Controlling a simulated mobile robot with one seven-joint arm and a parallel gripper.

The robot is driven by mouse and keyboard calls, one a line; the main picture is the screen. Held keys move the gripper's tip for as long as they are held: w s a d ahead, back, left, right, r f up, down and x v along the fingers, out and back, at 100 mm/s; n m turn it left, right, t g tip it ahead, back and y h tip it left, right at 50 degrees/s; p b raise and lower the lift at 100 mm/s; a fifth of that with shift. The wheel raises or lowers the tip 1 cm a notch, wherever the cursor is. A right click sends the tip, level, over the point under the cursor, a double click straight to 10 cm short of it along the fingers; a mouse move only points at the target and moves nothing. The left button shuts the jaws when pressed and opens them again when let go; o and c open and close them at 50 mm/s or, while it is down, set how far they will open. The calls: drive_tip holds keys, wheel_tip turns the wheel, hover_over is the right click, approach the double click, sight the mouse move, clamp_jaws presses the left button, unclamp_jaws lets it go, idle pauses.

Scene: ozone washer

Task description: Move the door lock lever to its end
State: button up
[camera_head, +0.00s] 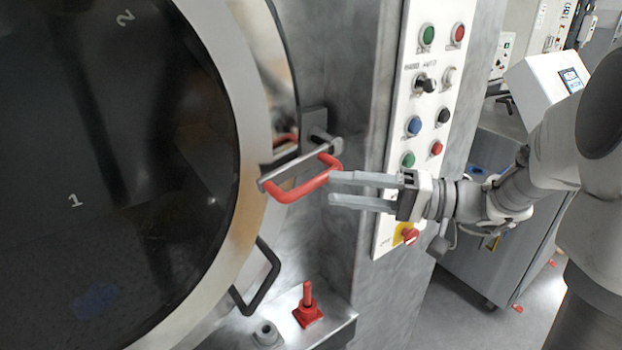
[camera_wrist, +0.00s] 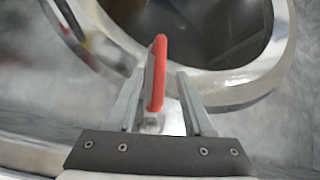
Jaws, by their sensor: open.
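The door lock lever (camera_head: 305,187) is a red loop handle on a metal latch bar (camera_head: 290,167) at the right rim of the round door. My gripper (camera_head: 331,190) is open, just right of the lever in the head view, with its fingers pointing left toward it. In the wrist view the red lever (camera_wrist: 156,75) stands between the two open fingers of my gripper (camera_wrist: 157,92), nearer the left finger. I cannot tell whether a finger touches it. The round door (camera_head: 240,120) has a metal rim and dark glass.
A black door handle (camera_head: 262,280) sits below the lever. A red knob (camera_head: 307,305) stands on a metal ledge under it. A white button panel (camera_head: 428,110) is right of the lever, close to my gripper, with a red button on yellow (camera_head: 409,236) below.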

sight(318, 186)
drive_tip(key=x, duration=0.5)
drive_tip(key=shift+w+a+p, duration=0.1)
drive_tip(key=shift+a+p, duration=0.3)
clamp_jaws()
idle(1.0)
